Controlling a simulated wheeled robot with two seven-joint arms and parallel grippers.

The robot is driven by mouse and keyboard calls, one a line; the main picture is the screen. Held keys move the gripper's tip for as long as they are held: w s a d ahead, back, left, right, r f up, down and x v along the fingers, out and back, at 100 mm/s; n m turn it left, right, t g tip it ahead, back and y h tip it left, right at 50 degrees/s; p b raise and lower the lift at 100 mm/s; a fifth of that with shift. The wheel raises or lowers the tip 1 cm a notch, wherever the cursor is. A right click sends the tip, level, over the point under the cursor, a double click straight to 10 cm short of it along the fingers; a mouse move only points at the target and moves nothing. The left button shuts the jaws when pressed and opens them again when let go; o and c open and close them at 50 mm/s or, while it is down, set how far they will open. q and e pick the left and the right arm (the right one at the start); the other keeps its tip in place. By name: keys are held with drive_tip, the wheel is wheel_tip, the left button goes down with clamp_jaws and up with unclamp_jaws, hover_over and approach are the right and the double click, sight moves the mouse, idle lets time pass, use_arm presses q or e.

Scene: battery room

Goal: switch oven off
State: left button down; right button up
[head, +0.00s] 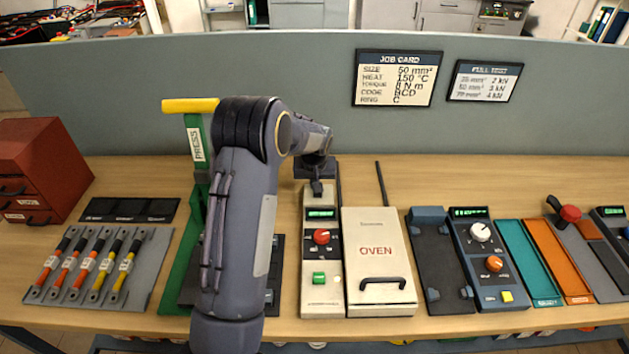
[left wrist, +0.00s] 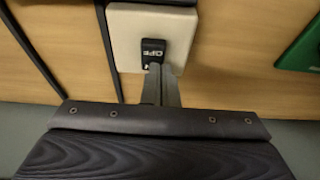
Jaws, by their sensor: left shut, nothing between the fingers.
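The oven (head: 376,240) is a cream box with a dark handle on the bench. Its cream control panel (head: 310,270) stands just left of it, with a lit green display (head: 320,213), a red knob (head: 322,236) and a green button (head: 319,278). In the left wrist view a small black switch (left wrist: 153,49) with white lettering, apparently OFF, sits on the cream panel end. My left gripper (head: 317,190) is shut and empty, over the panel's far end. Its fingertips (left wrist: 155,70) are at the switch's edge; I cannot tell whether they touch. My right gripper is not in view.
A green press (head: 192,230) with a yellow handle stands left, partly behind my left arm. A cable rack (head: 145,265) and red drawers (head: 40,170) are further left. A dark blue control unit (head: 482,260) and trays stand right. A grey partition (head: 250,75) backs the bench.

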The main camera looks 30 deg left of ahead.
use_arm(q)
drive_tip(key=shift+r, duration=0.1)
drive_tip(key=r+p, duration=0.1)
drive_tip(key=r, duration=0.1)
drive_tip(key=r+p, duration=0.1)
drive_tip(key=r, duration=0.1)
drive_tip(key=shift+w+a+r+p, duration=0.2)
drive_tip(key=shift+r+p, duration=0.1)
drive_tip(key=shift+r, duration=0.1)
drive_tip(key=shift+w+d+r+b, duration=0.15)
drive_tip(key=shift+r+b, duration=0.4)
drive_tip(key=shift+b, duration=0.3)
drive_tip(key=a+b+v, duration=0.1)
drive_tip(key=v, duration=0.7)
drive_tip(key=shift+w+d+r, duration=0.15)
drive_tip(key=shift+w+d, duration=0.05)
drive_tip(key=shift+w, duration=0.05)
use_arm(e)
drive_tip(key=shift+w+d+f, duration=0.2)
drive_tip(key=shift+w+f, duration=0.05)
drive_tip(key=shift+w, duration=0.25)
